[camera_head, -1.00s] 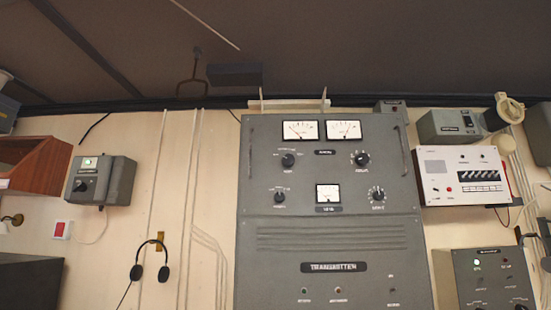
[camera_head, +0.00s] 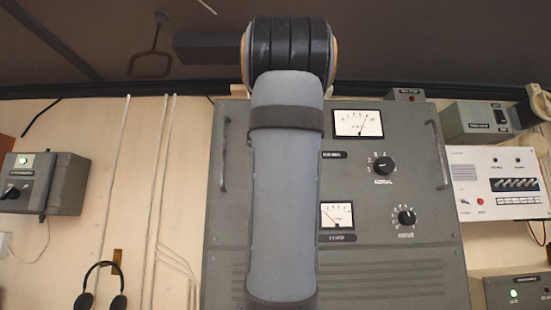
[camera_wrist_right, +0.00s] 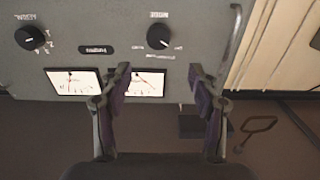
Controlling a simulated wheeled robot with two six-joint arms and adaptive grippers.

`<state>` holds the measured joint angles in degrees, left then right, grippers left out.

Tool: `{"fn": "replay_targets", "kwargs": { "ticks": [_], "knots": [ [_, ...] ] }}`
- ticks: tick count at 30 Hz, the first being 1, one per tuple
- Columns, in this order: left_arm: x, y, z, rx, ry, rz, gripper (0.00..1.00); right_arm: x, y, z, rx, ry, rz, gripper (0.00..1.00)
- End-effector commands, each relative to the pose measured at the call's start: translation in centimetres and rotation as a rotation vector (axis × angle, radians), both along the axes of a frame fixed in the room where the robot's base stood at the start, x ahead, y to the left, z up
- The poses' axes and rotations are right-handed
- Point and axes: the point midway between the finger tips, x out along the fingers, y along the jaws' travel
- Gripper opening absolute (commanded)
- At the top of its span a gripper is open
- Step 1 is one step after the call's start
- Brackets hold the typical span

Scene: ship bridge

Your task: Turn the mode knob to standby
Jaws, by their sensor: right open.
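The mode knob (camera_wrist_right: 158,37) is a round black knob on the grey transmitter panel (camera_head: 400,255). It shows upside down in the right wrist view, under a MODE label, with small position words I cannot read surely. My right gripper (camera_wrist_right: 160,77) is open and empty. Its two fingers are apart, just below the knob in that picture and in front of a meter; nothing is between them. In the head view my arm covers the knob and the gripper. My left gripper is in neither view.
The aerial knob (camera_head: 383,165), a lower knob (camera_head: 406,215) and meters (camera_head: 358,123) share the panel. Vertical handles (camera_head: 438,155) stand out at its sides. A grey switch box (camera_head: 40,183) is on the wall at left, a white unit (camera_head: 497,183) at right.

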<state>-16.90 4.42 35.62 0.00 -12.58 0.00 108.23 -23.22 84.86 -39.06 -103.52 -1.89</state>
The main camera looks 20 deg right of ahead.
Motion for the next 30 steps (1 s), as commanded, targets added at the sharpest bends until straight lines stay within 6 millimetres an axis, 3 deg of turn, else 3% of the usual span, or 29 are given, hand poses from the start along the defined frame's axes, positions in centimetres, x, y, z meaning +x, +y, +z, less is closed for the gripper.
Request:
{"fn": "replay_targets", "kwargs": {
  "ticks": [3,6,14,17,21,29,30],
  "knots": [
    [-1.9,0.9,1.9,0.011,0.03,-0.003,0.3,1.6,-0.5,0.6,0.001,0.005,-0.001,0.61],
    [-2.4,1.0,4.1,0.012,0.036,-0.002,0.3,3.6,-1.0,0.9,0.002,0.006,-0.001,0.61],
    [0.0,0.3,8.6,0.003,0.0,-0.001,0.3,7.6,-2.2,0.7,0.002,0.005,-0.001,0.61],
    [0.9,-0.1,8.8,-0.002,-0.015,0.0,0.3,8.9,-2.7,0.3,0.001,0.003,-0.004,0.61],
    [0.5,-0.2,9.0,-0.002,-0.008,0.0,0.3,9.8,-2.9,0.1,0.002,-0.001,-0.002,0.61],
    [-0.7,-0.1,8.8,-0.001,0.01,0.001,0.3,10.0,-2.9,0.0,0.002,-0.001,-0.001,0.61],
    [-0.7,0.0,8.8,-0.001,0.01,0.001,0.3,10.0,-2.9,0.0,0.002,-0.001,-0.001,0.56]
  ]
}}
